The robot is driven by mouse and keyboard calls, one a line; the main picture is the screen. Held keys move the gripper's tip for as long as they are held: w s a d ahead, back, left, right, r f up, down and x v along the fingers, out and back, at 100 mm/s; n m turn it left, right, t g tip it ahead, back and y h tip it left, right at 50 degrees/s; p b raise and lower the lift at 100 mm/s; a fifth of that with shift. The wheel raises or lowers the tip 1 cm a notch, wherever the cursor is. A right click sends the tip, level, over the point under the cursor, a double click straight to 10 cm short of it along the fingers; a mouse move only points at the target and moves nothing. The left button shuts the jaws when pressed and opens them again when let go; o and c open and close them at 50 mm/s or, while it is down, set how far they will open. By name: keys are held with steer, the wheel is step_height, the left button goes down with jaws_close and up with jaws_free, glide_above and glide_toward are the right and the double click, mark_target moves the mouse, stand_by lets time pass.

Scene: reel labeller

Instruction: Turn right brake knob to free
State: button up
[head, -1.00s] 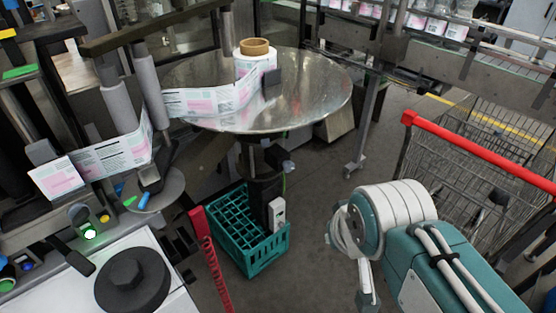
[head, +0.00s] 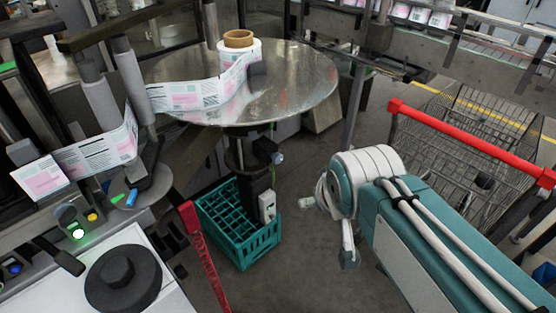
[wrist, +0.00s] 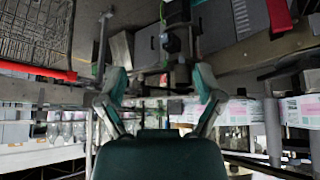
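A small grey knob (head: 278,157) sticks out to the right of the dark column (head: 262,185) under the round metal table. A large black knob (head: 122,280) lies on the white housing at lower left. No label shows which is the right brake knob, and its setting cannot be read. My gripper (wrist: 162,80) is open and empty in the wrist view, its two fingers spread apart. The dark column (wrist: 178,42) shows beyond the fingers, and nothing touches them. In the head view my arm reaches in from the right, its end well apart from the column.
The round metal table (head: 300,85) carries a label reel (head: 238,52). A shopping cart with a red handle (head: 470,140) is at right. Floor between is clear.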

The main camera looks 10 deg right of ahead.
steer(key=w+d+f+t, duration=0.2)
steer(key=w+d, duration=0.1)
steer(key=w, duration=0.7)
steer(key=w+d+f+t, duration=0.2)
steer(key=w, duration=0.8)
steer(key=w+d+f+t, duration=0.2)
steer(key=w+d+f, duration=0.1)
steer(key=w, duration=0.7)
steer(key=w+f+t+y, duration=0.1)
steer(key=w+f+y, duration=0.1)
steer(key=w+f, duration=0.3)
steer(key=t+y, duration=0.1)
steer(key=y, duration=0.4)
glide_toward(279, 160)
step_height(279, 160, up, 4)
steer(key=w+d, duration=0.2)
steer(key=w, duration=0.1)
step_height(279, 160, down, 6)
steer(key=s+t+y, duration=0.1)
steer(key=s+y, duration=0.1)
steer(key=y, duration=0.1)
steer(key=x, duration=1.1)
steer(key=shift+s+a, duration=0.25)
steer(key=shift+a, duration=0.1)
steer(key=c, duration=1.2)
